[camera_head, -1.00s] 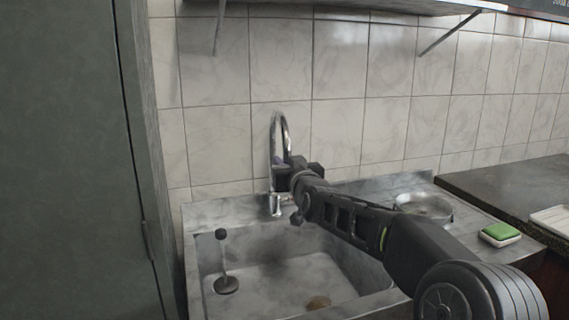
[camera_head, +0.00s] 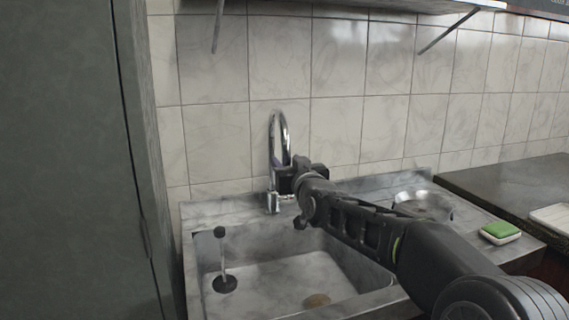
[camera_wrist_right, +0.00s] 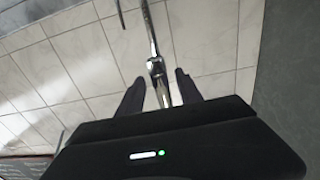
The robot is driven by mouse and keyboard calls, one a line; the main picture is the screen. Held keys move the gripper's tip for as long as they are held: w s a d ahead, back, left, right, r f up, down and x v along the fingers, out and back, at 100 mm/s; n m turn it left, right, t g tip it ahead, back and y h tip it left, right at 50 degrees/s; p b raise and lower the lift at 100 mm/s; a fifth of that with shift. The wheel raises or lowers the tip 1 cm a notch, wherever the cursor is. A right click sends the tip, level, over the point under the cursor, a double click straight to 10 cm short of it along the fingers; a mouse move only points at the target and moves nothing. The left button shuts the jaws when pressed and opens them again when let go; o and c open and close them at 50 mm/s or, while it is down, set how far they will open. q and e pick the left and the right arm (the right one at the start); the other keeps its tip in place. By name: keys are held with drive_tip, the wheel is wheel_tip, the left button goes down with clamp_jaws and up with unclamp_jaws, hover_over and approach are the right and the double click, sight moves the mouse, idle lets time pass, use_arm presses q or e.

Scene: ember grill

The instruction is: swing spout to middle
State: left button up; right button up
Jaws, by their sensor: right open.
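The chrome faucet with its tall curved spout (camera_head: 272,143) stands at the back edge of the sink (camera_head: 215,262). In the head view the spout arches up and over, close to my right gripper (camera_head: 281,180). In the right wrist view the faucet's chrome pipe (camera_wrist_right: 149,32) runs down between the two fingers of my right gripper (camera_wrist_right: 160,85). The fingers are apart, one on each side of the pipe, and I see no clear contact. The faucet's lower part is hidden behind the gripper body in that view. My left gripper is not in view.
A plunger-like stopper (camera_head: 224,284) stands in the basin's left part. A metal pan (camera_head: 424,205) sits on the drainboard, with a green sponge (camera_head: 500,230) to its right. A tall dark cabinet (camera_head: 60,160) borders the left, and a shelf (camera_head: 340,7) hangs above.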

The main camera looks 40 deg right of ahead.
drive_tip(key=b+v, duration=0.1)
drive_tip(key=v, duration=0.4)
drive_tip(key=shift+w, duration=0.1)
drive_tip(key=shift+c, duration=0.4)
drive_tip(key=s+a+n, duration=0.1)
drive_tip(key=a+r+n, duration=0.1)
drive_tip(key=a, duration=0.1)
drive_tip(key=shift+s+r+b, duration=0.25)
drive_tip(key=shift+s+b, duration=0.1)
drive_tip(key=shift+s, duration=0.05)
drive_tip(key=c, duration=0.4)
drive_tip(key=a+n, duration=0.1)
drive_tip(key=n, duration=0.2)
drive_tip(key=s+a+f+n, duration=0.1)
drive_tip(key=n, duration=0.3)
drive_tip(key=a+n+y, duration=0.1)
drive_tip(key=a+n, duration=0.1)
drive_tip(key=n, duration=0.2)
drive_tip(key=shift+s+f+t, duration=0.2)
drive_tip(key=shift+s+t, duration=0.05)
drive_tip(key=shift+t, duration=0.05)
clamp_jaws()
drive_tip(key=shift+a+f+n, duration=0.1)
drive_tip(key=shift+f+n, duration=0.15)
drive_tip(key=shift+n, duration=1.25)
drive_tip(key=shift+f+n, duration=0.25)
drive_tip(key=shift+n, duration=1.25)
